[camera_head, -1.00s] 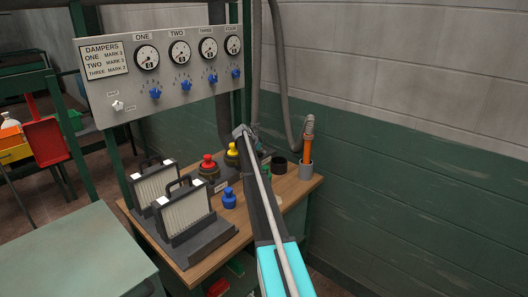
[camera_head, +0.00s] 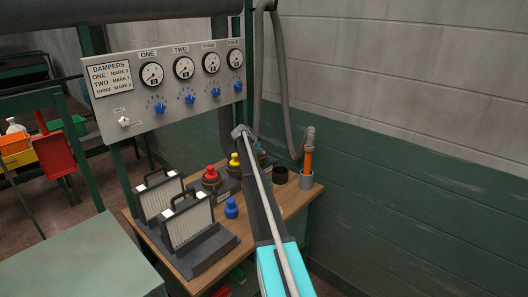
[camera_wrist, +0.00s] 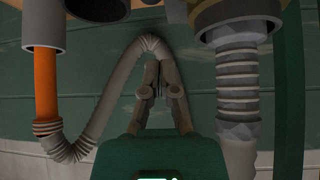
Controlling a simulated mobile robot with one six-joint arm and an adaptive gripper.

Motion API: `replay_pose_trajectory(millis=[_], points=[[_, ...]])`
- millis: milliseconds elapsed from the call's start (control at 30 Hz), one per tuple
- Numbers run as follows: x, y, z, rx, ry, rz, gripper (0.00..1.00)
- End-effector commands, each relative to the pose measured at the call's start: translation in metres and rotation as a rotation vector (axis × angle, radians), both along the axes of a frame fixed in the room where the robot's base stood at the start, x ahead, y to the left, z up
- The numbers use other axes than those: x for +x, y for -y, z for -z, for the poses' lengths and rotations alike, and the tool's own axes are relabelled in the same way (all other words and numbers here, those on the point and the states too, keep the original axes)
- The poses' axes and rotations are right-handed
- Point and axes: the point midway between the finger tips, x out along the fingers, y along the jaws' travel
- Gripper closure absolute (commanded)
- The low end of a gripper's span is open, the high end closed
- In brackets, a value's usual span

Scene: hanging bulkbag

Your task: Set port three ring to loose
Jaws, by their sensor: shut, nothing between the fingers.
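Port three's ring cannot be picked out with certainty. Bottles or ports with a red cap (camera_head: 211,172) and a yellow cap (camera_head: 234,159) stand in a row on the bench, and my arm hides what lies just right of them. In the wrist view my gripper (camera_wrist: 160,88) is shut and empty, its fingers pointing up the picture. To its right is a collar (camera_wrist: 238,20) with a pale grey ribbed hose (camera_wrist: 238,80) hanging from it, apart from the fingers. I cannot tell which port this collar belongs to.
A grey holder (camera_head: 306,179) with an orange tube stands at the bench's right end, and a dark cup (camera_head: 280,175) beside it. Two filter panels (camera_head: 188,226) and a blue bottle (camera_head: 231,208) are in front. A damper gauge panel (camera_head: 130,120) hangs behind.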

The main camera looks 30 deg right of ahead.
Motion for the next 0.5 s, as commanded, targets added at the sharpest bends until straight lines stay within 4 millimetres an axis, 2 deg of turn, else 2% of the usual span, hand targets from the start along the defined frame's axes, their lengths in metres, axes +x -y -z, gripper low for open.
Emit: replay_pose_trajectory(millis=[33, 200, 500], points=[[0.000, -0.005, -0.008, 0.000, -0.001, -0.001, 1.00], [-0.001, -0.014, -0.016, 0.000, -0.001, -0.002, 1.00], [0.000, -0.019, -0.019, 0.000, -0.001, -0.002, 1.00]])
